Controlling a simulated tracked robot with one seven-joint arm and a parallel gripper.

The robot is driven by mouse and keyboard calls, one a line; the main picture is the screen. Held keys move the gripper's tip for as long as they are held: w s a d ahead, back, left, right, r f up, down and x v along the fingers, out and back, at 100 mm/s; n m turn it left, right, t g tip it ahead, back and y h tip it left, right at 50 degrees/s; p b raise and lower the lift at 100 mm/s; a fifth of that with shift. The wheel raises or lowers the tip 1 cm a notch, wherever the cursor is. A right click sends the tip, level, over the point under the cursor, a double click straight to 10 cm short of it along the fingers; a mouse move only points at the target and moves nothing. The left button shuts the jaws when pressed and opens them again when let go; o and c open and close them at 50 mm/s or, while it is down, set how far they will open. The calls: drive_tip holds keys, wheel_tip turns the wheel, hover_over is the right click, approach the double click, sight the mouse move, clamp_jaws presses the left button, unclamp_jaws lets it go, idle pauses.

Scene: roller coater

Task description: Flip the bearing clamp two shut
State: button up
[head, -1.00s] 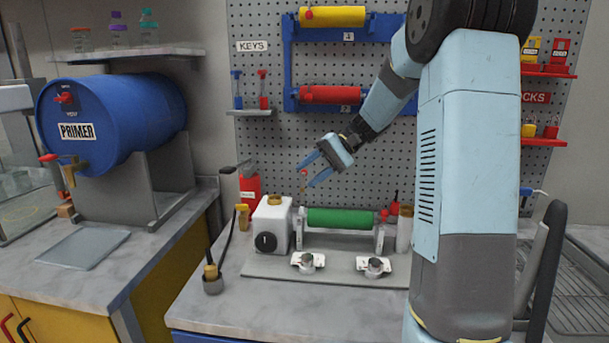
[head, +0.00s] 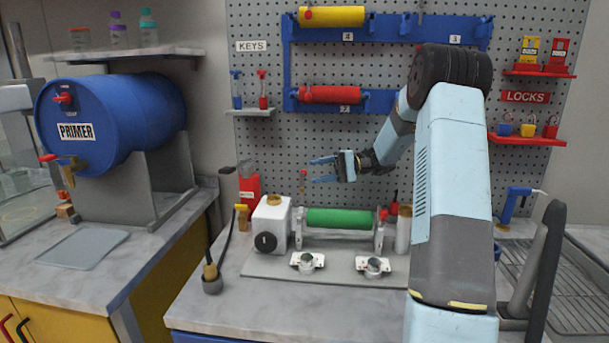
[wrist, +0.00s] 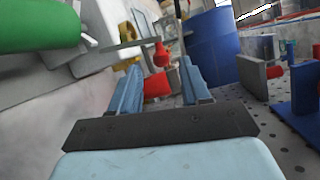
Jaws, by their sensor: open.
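A green roller (head: 340,218) lies across the upright supports of the coater. A red-knobbed lever (head: 303,174) stands upright at its left end. A second red knob (head: 383,215) sits lower at the right end. No label shows which clamp is number two. My gripper (head: 314,171) is open and empty, fingers pointing left, above the roller's left part and just right of the tall knob in the picture. In the wrist view, a red knob (wrist: 161,56) appears between and beyond the open fingers (wrist: 160,75), with the green roller (wrist: 35,25) at upper left.
A white container (head: 271,222) stands left of the roller. Two small metal fixtures, left (head: 307,262) and right (head: 373,266), sit on the grey base plate in front. The pegboard rack (head: 385,103) with rollers is behind.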

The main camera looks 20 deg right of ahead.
sight(304, 174)
drive_tip(key=a, duration=0.5)
drive_tip(key=shift+a+f, duration=0.15)
drive_tip(key=shift+f, duration=0.05)
clamp_jaws()
drive_tip(key=shift+f, duration=0.1)
